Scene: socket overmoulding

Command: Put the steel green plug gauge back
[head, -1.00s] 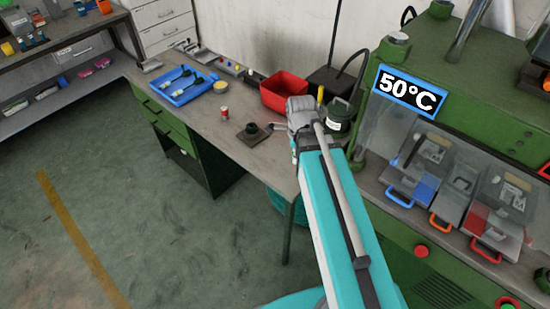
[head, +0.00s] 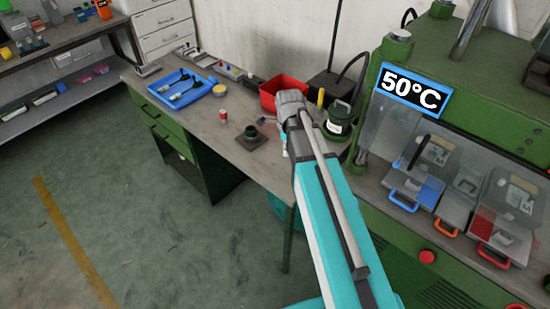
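I cannot make out the steel green plug gauge for certain. Small coloured pieces stand in a grey rack (head: 222,70) at the back of the bench, too small to tell apart. A dark square block with a round green-black collar (head: 251,138) sits on the bench, left of my arm. My arm reaches over the bench's right end and hides most of my gripper. A small grey part that seems to belong to my gripper (head: 268,120) shows left of the arm, above the bench. Its opening and anything in it are hidden.
On the bench (head: 215,135) are a blue tray (head: 185,88) with tools, a red-and-white can (head: 223,116), a yellow-topped tin (head: 220,90), a red bin (head: 281,93) and a dark green pot (head: 338,122). A green press (head: 470,110) reading 50°C stands right. The bench's front left is clear.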

